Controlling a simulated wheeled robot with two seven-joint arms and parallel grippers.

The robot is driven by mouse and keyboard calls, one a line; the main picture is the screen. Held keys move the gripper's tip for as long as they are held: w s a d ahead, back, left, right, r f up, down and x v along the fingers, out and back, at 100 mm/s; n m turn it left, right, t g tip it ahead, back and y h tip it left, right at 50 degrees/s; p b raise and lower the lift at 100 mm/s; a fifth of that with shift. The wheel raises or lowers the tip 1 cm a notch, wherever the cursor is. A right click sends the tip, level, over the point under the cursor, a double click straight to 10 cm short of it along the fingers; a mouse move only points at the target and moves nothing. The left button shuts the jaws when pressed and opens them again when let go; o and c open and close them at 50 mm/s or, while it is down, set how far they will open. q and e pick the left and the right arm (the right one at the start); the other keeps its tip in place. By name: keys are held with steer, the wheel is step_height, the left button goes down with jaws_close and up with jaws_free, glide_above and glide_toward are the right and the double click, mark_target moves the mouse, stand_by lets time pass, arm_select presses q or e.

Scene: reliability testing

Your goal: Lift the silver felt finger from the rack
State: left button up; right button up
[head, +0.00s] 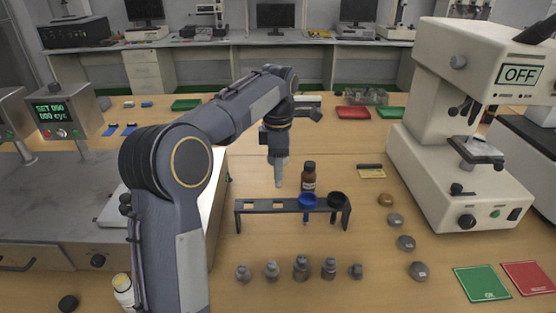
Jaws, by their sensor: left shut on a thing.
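My left gripper (277,150) hangs above the rack, pointing down. It is shut on the silver felt finger (279,172), a grey tapered piece that points straight down, its tip above the rack's top. The dark rack (241,207) stands on the wooden table and shows open slots on its left half. A blue finger (307,200) and a black finger (337,200) sit in its right half. My right gripper is not in view.
A brown bottle (308,178) stands just behind the rack. Several small grey weights (301,268) line the table in front. A white testing machine (440,130) stands at right, near green (481,284) and red (528,278) mats.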

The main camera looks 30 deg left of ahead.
arm_select(q)
steer(key=shift+f+b, duration=1.3)
steer(key=shift+f, duration=1.15)
